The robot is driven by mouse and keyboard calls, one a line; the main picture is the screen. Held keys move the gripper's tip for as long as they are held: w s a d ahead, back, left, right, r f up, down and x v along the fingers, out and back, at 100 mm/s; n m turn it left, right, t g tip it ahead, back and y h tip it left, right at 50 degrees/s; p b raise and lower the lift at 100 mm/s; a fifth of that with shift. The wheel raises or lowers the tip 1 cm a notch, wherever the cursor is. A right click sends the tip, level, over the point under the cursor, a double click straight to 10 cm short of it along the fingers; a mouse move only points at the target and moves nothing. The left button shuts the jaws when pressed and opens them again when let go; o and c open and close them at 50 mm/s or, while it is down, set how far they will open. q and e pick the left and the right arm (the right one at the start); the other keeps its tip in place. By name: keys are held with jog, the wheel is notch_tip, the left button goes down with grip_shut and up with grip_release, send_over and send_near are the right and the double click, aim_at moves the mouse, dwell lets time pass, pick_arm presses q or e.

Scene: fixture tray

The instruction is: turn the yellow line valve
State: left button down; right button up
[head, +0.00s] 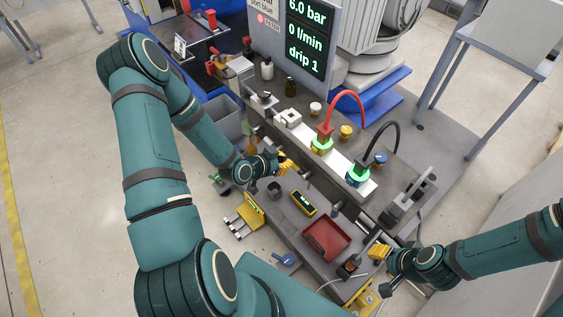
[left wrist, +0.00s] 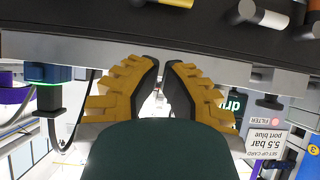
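My left gripper (head: 287,163) is at the front of the grey valve bench, with its yellow fingers close to a small handle (head: 307,173) on the bench's front face. A yellow part (left wrist: 177,2) is cut off at the top edge. I cannot tell which handle is the yellow line valve. My right gripper (head: 378,251) is at the lower right; its fingertips are too small to read.
The white block carries glowing green-ringed ports with red (head: 343,97) and black (head: 386,124) hoses. A red tray (head: 326,240) and a yellow-black meter (head: 303,203) lie on the lower shelf. A display (head: 306,38) reads 6.0 bar, 0 l/min, drip 1.

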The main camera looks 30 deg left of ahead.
aim_at(302, 164)
pick_arm(q)
jog(key=x, duration=0.7)
jog(key=shift+s+f, duration=0.1)
jog(key=shift+s, duration=0.05)
notch_tip(302, 164, down, 2)
jog(key=shift+f+b, duration=0.1)
jog(key=shift+b, duration=0.3)
jog(key=shift+w+f, duration=0.25)
jog(key=shift+f, duration=0.3)
jog(key=shift+s+f, duration=0.1)
jog(key=shift+f+h+b, duration=0.1)
jog(key=shift+h+b, duration=0.2)
jog(key=shift+b, duration=0.15)
jog(key=shift+a+n, duration=0.1)
jog(key=shift+n, duration=0.2)
